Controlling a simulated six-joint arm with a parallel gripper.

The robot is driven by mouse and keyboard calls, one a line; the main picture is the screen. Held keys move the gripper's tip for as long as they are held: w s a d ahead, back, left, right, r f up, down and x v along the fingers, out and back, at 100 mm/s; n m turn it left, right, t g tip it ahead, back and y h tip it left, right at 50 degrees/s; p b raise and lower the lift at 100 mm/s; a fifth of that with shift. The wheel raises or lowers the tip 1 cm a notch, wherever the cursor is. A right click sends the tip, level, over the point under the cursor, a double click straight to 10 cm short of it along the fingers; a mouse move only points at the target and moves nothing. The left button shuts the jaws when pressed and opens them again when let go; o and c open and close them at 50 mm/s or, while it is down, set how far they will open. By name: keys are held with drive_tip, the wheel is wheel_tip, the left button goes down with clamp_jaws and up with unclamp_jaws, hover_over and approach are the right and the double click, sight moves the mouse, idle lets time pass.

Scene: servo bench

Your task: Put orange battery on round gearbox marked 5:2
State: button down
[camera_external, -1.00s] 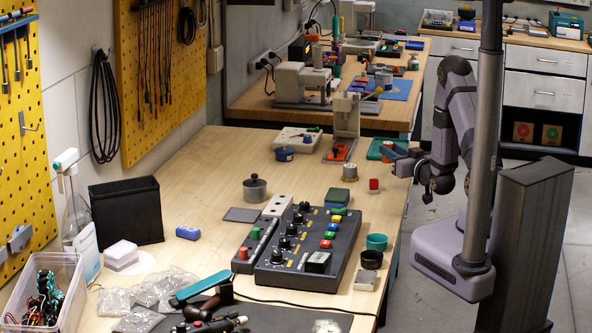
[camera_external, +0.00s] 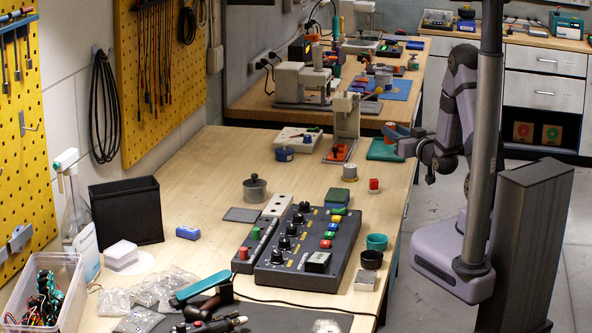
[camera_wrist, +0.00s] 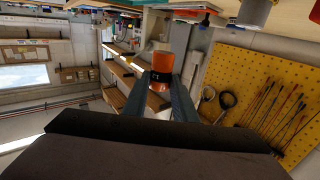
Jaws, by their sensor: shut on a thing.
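My gripper (camera_external: 401,137) is at the far right edge of the bench, raised above a green mat. Several round parts stand on the bench: a grey cylinder with a knob (camera_external: 254,188), a blue one (camera_external: 284,154) and a small metallic one (camera_external: 349,172). The 5:2 marking cannot be read on any of them, so I cannot tell which is that gearbox.
A dark control box (camera_external: 308,248) with knobs and coloured buttons fills the near middle. A white press stand (camera_external: 346,118) stands left of my gripper. A red-topped part (camera_external: 374,185) and a teal cup (camera_external: 377,241) are near the right edge. Bare wood lies at left.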

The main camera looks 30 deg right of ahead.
drive_tip(key=d+f+h+b, duration=0.1)
drive_tip(key=d+f, duration=0.1)
wheel_tip(320, 180, up, 7)
drive_tip(key=n+g+y+b, duration=0.45)
drive_tip(key=n+y, duration=0.55)
drive_tip(key=y, duration=0.6)
hover_over(350, 173)
drive_tip(key=d, duration=0.3)
drive_tip(key=shift+g, duration=0.25)
drive_tip(key=shift+s+f+p, duration=0.2)
drive_tip(key=shift+f+p, duration=0.55)
drive_tip(key=shift+f, duration=4.35)
drive_tip(key=shift+f, duration=0.1)
